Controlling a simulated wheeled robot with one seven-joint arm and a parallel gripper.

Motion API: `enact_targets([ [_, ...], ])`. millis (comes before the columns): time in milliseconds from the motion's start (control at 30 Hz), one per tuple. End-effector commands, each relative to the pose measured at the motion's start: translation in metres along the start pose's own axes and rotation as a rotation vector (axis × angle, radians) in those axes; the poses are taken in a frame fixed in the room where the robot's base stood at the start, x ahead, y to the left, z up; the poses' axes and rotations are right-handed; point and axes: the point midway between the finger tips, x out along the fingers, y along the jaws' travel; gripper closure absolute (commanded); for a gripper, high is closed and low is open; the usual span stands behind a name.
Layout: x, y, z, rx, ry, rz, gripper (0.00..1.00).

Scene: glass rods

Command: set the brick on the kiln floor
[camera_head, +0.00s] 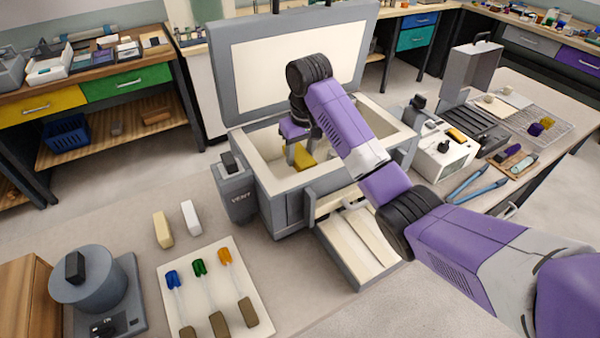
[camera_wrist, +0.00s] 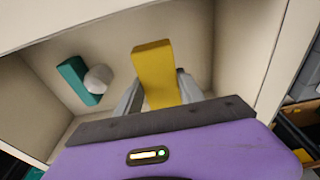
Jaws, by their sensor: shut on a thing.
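The yellow brick (camera_wrist: 154,72) is between the two grey fingers of my gripper (camera_wrist: 158,88) in the wrist view, with its far end sticking out past them. In the head view the brick (camera_head: 304,158) is inside the open kiln (camera_head: 280,192), below the kiln's rim. My gripper (camera_head: 296,148) reaches down into the kiln, shut on the brick. I cannot tell whether the brick touches the kiln floor (camera_wrist: 108,112). In the wrist view a teal block (camera_wrist: 73,80) and a white round thing (camera_wrist: 98,79) lie in the kiln, left of the brick and apart from it.
The kiln lid (camera_head: 298,58) stands open behind. Pale kiln walls (camera_wrist: 245,40) rise close around my gripper. A grey vent box (camera_head: 233,188) stands at the kiln's left. A cream block (camera_head: 163,229), a white block (camera_head: 191,217) and a board of coloured rods (camera_head: 240,272) are on the bench.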

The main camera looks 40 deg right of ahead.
Motion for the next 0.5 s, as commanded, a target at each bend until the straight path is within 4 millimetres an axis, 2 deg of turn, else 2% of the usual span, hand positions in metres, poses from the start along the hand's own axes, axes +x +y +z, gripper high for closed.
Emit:
enact_targets([
  [233, 0.019, 0.001, 0.003, 0.001, -0.001, 0.001, 1.00],
  [500, 0.053, 0.000, 0.008, 0.001, 0.000, 0.001, 1.00],
])
